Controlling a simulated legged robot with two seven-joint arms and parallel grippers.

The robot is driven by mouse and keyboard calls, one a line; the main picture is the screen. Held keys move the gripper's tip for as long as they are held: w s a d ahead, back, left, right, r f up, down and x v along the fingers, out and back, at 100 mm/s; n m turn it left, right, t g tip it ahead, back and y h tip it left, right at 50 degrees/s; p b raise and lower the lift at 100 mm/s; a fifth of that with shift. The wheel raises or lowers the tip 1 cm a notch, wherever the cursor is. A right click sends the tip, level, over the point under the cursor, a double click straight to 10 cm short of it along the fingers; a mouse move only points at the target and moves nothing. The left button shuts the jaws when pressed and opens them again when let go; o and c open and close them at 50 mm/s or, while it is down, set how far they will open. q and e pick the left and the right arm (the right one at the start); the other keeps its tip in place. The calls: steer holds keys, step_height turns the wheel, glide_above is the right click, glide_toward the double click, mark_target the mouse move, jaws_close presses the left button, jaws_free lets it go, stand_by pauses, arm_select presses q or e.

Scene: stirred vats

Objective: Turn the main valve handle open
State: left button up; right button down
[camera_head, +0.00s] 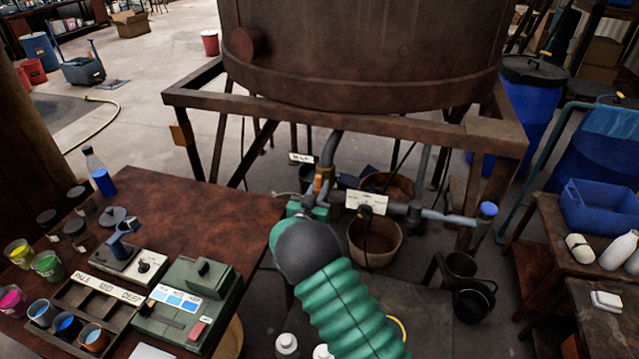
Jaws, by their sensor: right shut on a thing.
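A small white label (301,157), which seems to read MAIN, hangs beside a bent grey pipe (330,150) under the vat. An orange-brown part (321,183) on this pipe looks like the main valve handle; it is small and partly hidden. My right gripper (312,207) is at the end of the green ribbed arm that comes in from the bottom. It is shut on what seems to be this handle, but my dark wrist hides much of the grip. My left gripper is not in view.
The rusty vat (365,50) rests on a brown metal frame (400,127). A bucket (374,243) stands beneath.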

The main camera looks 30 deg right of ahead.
steer(key=n+p, duration=0.2)
steer(key=n, duration=0.3)
steer(key=shift+a+n+p, duration=0.1)
steer(key=shift+n+p, duration=0.2)
steer(key=shift+n, duration=0.1)
steer(key=n+p, duration=0.1)
steer(key=n, duration=0.1)
steer(key=shift+n, duration=0.3)
steer(key=c, duration=2)
jaws_free()
steer(key=shift+n, duration=0.6)
steer(key=shift+c, duration=0.2)
steer(key=o, duration=0.3)
steer(key=shift+n+p, duration=0.4)
steer(key=shift+n, duration=0.5)
steer(key=shift+o, duration=0.2)
steer(key=o, duration=1.3)
steer(key=shift+c, duration=0.2)
